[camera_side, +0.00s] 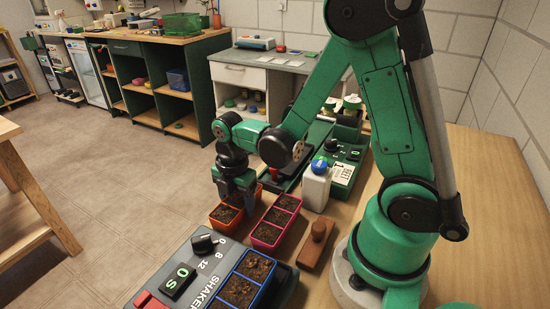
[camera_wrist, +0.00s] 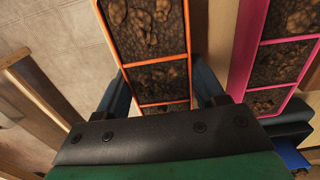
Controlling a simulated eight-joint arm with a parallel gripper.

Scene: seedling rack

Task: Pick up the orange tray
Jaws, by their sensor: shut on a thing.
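The orange tray (camera_side: 222,227) is a narrow, orange-rimmed tray with dark soil in its compartments. It stands left of the pink tray in the side view and fills the middle of the wrist view (camera_wrist: 155,62). My gripper (camera_side: 237,197) points down over it, with one finger on each long side in the wrist view (camera_wrist: 162,92). The jaws are shut on the tray across its width. The fingertips are partly hidden in the side view. I cannot tell whether the tray touches the surface under it.
The pink tray (camera_side: 264,245) is close beside the orange one, and a blue tray (camera_side: 262,289) sits on the grey shaker (camera_side: 190,258). A brown wooden block with a knob (camera_side: 318,240) and a white bottle (camera_side: 315,188) stand to the right. Open floor (camera_side: 120,200) lies to the left.

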